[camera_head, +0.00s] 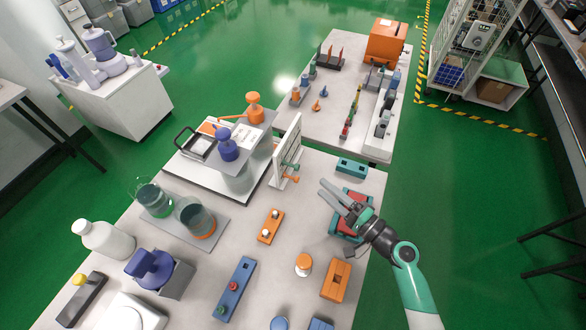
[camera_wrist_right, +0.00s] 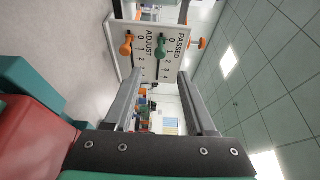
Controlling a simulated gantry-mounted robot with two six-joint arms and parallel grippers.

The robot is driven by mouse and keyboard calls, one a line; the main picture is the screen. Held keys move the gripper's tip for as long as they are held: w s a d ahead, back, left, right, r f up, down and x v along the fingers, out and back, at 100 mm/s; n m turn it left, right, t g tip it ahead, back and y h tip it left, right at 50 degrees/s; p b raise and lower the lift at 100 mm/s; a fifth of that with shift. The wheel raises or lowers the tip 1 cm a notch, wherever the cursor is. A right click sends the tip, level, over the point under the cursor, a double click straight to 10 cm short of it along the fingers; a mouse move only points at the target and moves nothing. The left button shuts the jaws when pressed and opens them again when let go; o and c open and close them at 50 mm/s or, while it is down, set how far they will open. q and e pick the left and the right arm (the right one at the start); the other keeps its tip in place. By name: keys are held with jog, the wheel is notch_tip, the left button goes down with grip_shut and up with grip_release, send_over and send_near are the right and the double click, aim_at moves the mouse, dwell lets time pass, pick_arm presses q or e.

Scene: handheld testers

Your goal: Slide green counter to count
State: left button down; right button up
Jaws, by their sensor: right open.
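A white upright counter board (camera_head: 287,152) stands on the near table. In the right wrist view the board (camera_wrist_right: 150,68) reads PASSED and ADJUST, with number scales. A green counter knob (camera_head: 291,165) sticks out of it above an orange knob (camera_head: 291,179). In the right wrist view the green knob (camera_wrist_right: 161,46) is in the PASSED part and the orange knob (camera_wrist_right: 126,46) in the ADJUST part. My right gripper (camera_head: 326,190) is open and empty, to the right of the board, pointing at it and apart from both knobs. My left gripper is out of view.
A teal block (camera_head: 351,166) and a red-and-teal device (camera_head: 346,231) lie beside and below my right gripper. An orange device (camera_head: 336,281), an orange-capped jar (camera_head: 303,264) and a small orange block (camera_head: 270,227) stand nearer. Table between board and gripper looks clear.

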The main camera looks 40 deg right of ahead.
aim_at(297, 167)
jog(key=w+b, duration=0.1)
jog(key=w, duration=1)
jog(key=shift+w+a, duration=0.15)
grip_shut()
dwell(0.9)
